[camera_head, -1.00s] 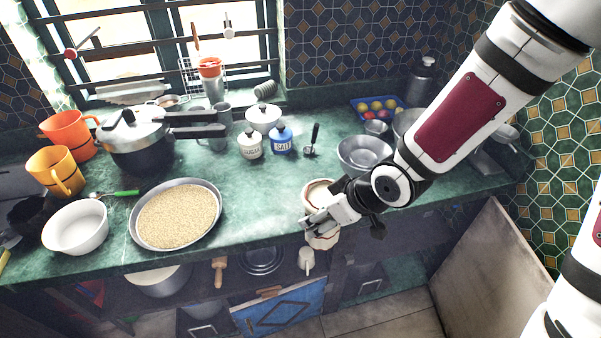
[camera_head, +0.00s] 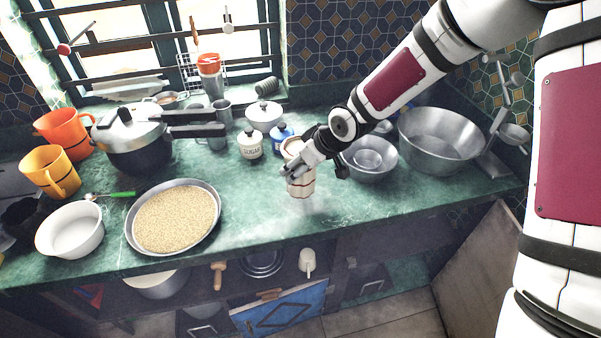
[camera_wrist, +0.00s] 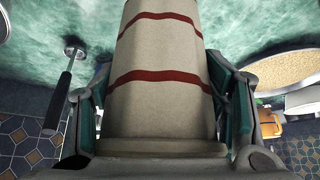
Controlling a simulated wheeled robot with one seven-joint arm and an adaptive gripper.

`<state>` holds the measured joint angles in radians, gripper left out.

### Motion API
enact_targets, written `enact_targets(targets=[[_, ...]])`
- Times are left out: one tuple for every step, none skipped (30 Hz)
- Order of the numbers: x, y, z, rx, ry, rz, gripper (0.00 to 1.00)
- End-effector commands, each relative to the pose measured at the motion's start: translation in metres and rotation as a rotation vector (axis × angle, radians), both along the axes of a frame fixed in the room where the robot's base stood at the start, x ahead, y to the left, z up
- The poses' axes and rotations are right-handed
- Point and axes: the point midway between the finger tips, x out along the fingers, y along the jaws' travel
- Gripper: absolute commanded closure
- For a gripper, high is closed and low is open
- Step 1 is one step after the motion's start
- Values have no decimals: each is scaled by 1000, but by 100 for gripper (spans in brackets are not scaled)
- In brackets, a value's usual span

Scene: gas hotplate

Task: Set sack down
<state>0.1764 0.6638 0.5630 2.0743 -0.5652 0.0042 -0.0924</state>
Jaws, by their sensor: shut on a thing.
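The sack (camera_head: 301,186) is cream with dark red bands. In the head view it is upright at the middle of the green counter (camera_head: 262,228), in front of the salt and sugar jars. My gripper (camera_head: 293,172) is shut on its upper part, which the fingers partly hide. In the wrist view the sack (camera_wrist: 160,80) fills the middle between the two fingers (camera_wrist: 160,105). Its base looks at or just above the counter; I cannot tell whether it touches.
A pan of grain (camera_head: 175,218) lies to the left. The sugar jar (camera_head: 250,143) and blue salt jar (camera_head: 282,137) stand behind. Steel bowls (camera_head: 370,160) and a large steel basin (camera_head: 440,140) are to the right. The counter in front of the sack is clear.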

Motion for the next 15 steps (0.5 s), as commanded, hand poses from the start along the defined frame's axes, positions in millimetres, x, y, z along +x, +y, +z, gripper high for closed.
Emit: enact_targets(targets=[[4,2,0,1,-1,0,74],[5,2,0,1,-1,0,74],[7,3,-1,0,0,0,74],[7,3,-3,0,0,0,74],[7,3,-6,0,1,1,74],[6,3,-12,-1,2,1,74],[6,4,-16,-1,2,2,74],[6,3,-20,-2,3,1,74],[6,4,-25,0,3,1,74],[6,3,-28,-1,2,1,74],[6,3,-31,-1,2,1,74],[6,3,-33,0,0,0,74],[6,3,-34,0,0,0,74],[7,3,-35,0,-1,-1,74],[7,3,-35,0,-1,-1,74]])
